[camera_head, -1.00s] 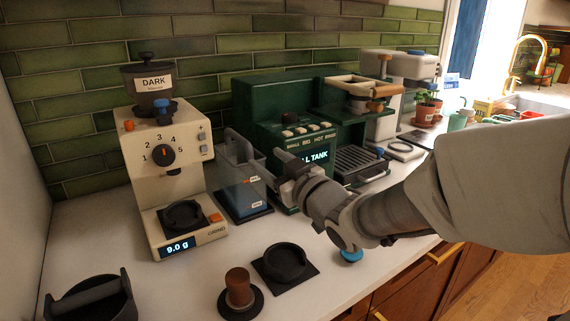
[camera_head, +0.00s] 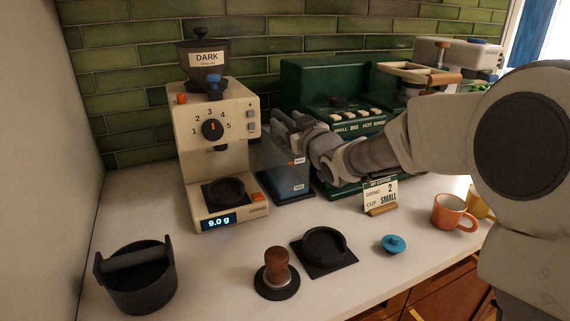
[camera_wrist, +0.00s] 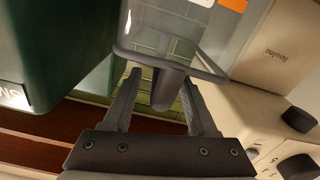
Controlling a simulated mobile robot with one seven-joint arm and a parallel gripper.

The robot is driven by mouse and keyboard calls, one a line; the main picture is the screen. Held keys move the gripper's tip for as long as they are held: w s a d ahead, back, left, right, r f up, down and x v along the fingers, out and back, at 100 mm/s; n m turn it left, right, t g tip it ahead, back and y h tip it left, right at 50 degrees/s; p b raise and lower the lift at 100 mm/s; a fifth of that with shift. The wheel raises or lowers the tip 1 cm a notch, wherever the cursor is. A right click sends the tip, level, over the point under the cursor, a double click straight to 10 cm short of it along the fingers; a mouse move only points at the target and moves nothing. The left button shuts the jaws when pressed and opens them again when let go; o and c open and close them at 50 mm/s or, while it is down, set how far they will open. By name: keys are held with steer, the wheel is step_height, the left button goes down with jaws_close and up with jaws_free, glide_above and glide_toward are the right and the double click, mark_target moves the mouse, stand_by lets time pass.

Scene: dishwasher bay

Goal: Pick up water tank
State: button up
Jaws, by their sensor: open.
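The water tank (camera_head: 284,183) is a clear box with blue in its lower part. It stands on the counter between the cream grinder and the green coffee machine. In the wrist view its clear wall (camera_wrist: 182,55) fills the upper middle, and its dark grey handle (camera_wrist: 166,92) lies between my two fingers. My gripper (camera_head: 283,121) is at the top of the tank and hides part of it in the head view. In the wrist view my gripper (camera_wrist: 160,88) is open, with a finger on each side of the handle. I cannot tell whether either finger touches it.
The grinder (camera_head: 179,150) stands close left of the tank, and the green coffee machine (camera_head: 310,75) close right. In front are a knock box (camera_head: 140,290), a tamper (camera_head: 276,268), a black mat (camera_head: 325,266), a blue-topped piece (camera_head: 394,244), an order sign (camera_head: 380,194) and an orange mug (camera_head: 452,213).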

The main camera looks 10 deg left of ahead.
steer(key=shift+x, duration=1.2)
steer(key=shift+c, duration=0.2)
jaws_close()
steer(key=shift+r, duration=0.3)
